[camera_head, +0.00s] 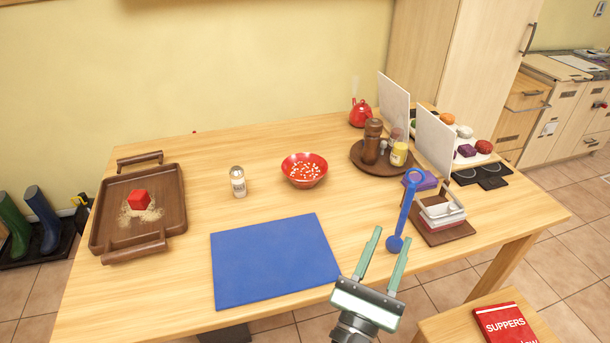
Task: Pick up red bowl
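The red bowl (300,180) stands upright near the middle of the wooden table and has small pale pieces in it. My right gripper (389,244) comes in from the bottom of the head view, over the table's front edge. My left gripper is not in the view.
A blue mat (273,261) lies in front of the bowl, and a shaker (238,182) stands left of it. A brown tray (170,200) with a red cube is at far left. A round board (365,161) with bottles is behind right.

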